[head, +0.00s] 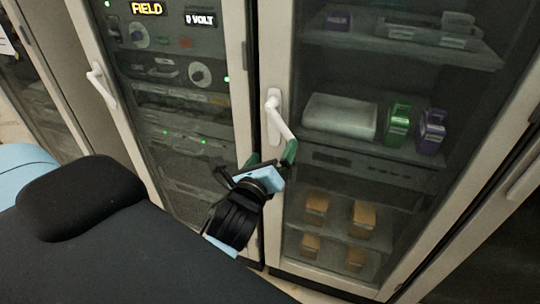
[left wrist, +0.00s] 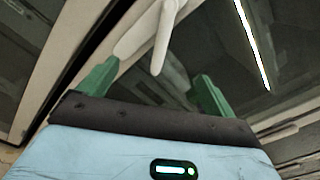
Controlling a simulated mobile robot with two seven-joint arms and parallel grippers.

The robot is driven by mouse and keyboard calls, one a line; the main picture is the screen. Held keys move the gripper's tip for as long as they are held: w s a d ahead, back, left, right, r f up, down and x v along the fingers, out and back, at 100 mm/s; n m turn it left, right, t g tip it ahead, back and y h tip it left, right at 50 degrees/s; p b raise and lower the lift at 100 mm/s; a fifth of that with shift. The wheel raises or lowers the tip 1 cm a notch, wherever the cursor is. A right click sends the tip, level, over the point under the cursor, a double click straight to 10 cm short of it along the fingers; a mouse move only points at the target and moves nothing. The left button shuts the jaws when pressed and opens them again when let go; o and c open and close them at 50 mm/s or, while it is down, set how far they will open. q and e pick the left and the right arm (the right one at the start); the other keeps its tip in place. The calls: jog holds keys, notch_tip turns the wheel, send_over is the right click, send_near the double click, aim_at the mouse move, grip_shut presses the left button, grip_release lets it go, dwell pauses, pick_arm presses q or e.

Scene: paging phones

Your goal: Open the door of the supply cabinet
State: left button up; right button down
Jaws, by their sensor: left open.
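The supply cabinet (head: 270,185) stands right of centre in the head view, its glass door shut in a pale frame. Its white lever handle (head: 277,118) slants down to the right on the door's left edge. My left gripper (head: 272,158) is open just below the handle's lower end, with its green fingers pointing up toward it. In the left wrist view the handle (left wrist: 160,38) hangs down between the two green fingers, nearer the left one. I cannot tell whether the fingers touch it. My right gripper is not in view.
Left of it stands an equipment cabinet with its own white handle (head: 101,86) and lit displays (head: 147,9). Behind the supply cabinet's glass are a white box (head: 340,116), green and purple items, and several brown boxes (head: 316,207). Another handle (head: 525,180) shows at far right.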

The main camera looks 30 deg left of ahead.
aim_at(284, 133)
pick_arm(q)
jog(key=shift+w, duration=0.1)
jog(key=shift+x, duration=4.95)
grip_shut()
jog(key=shift+n+y, duration=0.7)
jog(key=shift+y, duration=0.2)
jog(key=shift+v, duration=2.85)
jog(key=shift+d, duration=0.15)
